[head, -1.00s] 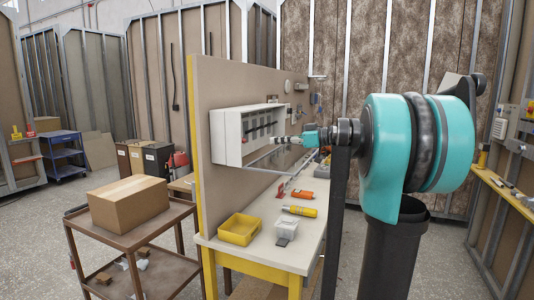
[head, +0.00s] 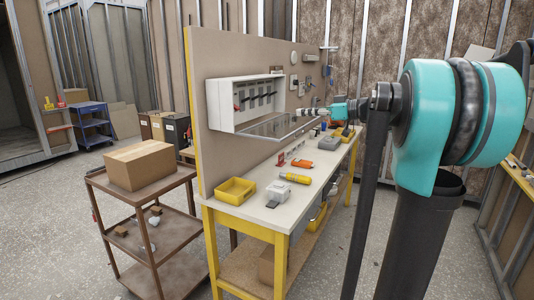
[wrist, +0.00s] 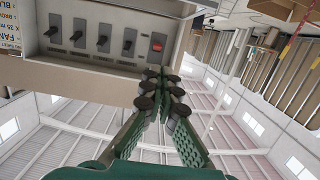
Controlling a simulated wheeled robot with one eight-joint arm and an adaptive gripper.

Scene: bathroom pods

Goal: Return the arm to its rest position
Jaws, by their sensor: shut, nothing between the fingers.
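My gripper (head: 304,112) is at the end of my outstretched arm, just right of a white switch box (head: 225,103) on the beige panel wall. In the wrist view my gripper (wrist: 160,88) has its dark padded fingers together, with nothing between them. The switch box (wrist: 85,75) fills the upper left there, with several black toggle switches (wrist: 103,41) and one red switch (wrist: 157,43). The fingertips appear just below the red switch in that picture; I cannot tell the exact gap. The box's cover (head: 270,127) hangs open at its lower edge.
A yellow-legged workbench (head: 235,207) stands below the box, bearing a yellow bin (head: 235,190), a yellow-orange tool (head: 295,178) and a grey item (head: 330,143). A brown cart (head: 113,192) with a cardboard box (head: 140,165) stands left. Open floor lies at far left.

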